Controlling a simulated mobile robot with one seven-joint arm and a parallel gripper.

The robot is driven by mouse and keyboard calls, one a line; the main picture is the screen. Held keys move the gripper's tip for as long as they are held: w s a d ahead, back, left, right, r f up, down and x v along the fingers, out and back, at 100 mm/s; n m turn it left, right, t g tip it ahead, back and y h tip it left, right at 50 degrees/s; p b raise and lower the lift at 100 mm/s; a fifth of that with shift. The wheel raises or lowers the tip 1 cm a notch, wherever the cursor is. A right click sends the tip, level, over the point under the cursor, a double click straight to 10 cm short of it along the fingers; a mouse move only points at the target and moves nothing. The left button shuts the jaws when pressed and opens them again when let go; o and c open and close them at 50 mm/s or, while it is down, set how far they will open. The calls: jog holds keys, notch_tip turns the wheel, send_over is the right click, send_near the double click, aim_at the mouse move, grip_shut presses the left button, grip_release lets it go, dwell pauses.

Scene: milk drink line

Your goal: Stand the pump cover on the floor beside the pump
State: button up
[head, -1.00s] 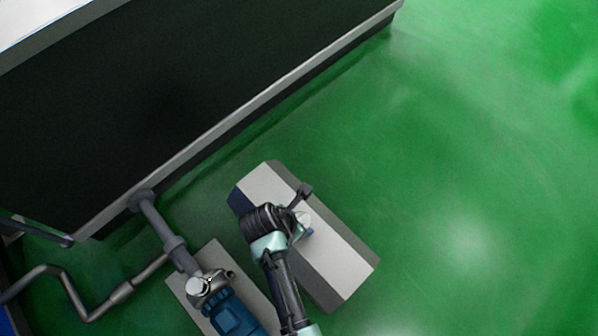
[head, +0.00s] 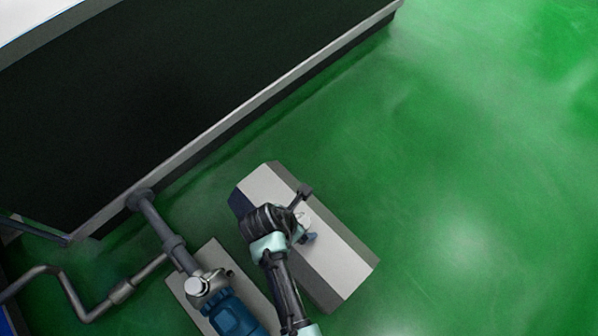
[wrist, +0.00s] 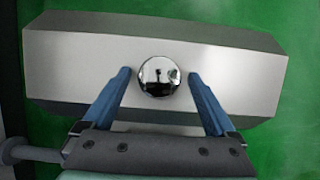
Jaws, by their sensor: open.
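The pump cover is a long grey metal housing with sloped sides (head: 345,255). It appears to stand on the green floor, to the right of the pump and apart from it. Its round shiny knob (wrist: 159,76) shows on top in the wrist view. My gripper (wrist: 160,73) is open, with one blue finger on each side of the knob and a gap to both. In the head view my arm hides part of the cover. The pump (head: 232,318), with a blue motor and a silver head, sits uncovered on a grey plinth (head: 178,287).
A grey pipe (head: 160,222) runs from the pump to the large dark tank wall (head: 150,110) at the upper left. A bent pipe (head: 70,290) lies at the lower left. The green floor (head: 470,170) to the right is clear.

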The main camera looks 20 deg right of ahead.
jog(key=p+v, duration=0.6)
jog(key=v, duration=0.5)
jog(key=shift+a+r+p, duration=0.2)
jog(key=shift+r+p, duration=0.1)
jog(key=shift+r, duration=0.05)
jog(key=w+a+r+m+t+y, duration=0.15)
jog(key=w+r+m+t, duration=0.25)
jog(key=w+r, duration=0.6)
jog(key=w+a+r+m+t, duration=0.2)
jog(key=w+r+m+t, duration=0.2)
jog(key=w+r, duration=0.6)
notch_tip(320, 180, up, 19)
jog(key=w+a+m+t, duration=0.1)
jog(key=m+t, duration=0.3)
jog(key=t, duration=0.2)
notch_tip(320, 180, up, 17)
jog(key=s+m+t+y, duration=0.2)
jog(key=s+m+t, duration=0.1)
jog(key=m+t, duration=0.2)
jog(key=s+r+m+t, duration=0.2)
jog(key=s+r, duration=0.4)
jog(key=r, duration=0.3)
jog(key=s+a+r+m+t, duration=0.1)
jog(key=s+r+m+t, duration=0.2)
jog(key=s+r, duration=0.3)
notch_tip(320, 180, up, 3)
jog(key=shift+s+a+t+y, duration=0.25)
jog(key=shift+s+t+y, duration=0.15)
jog(key=shift+t, duration=0.5)
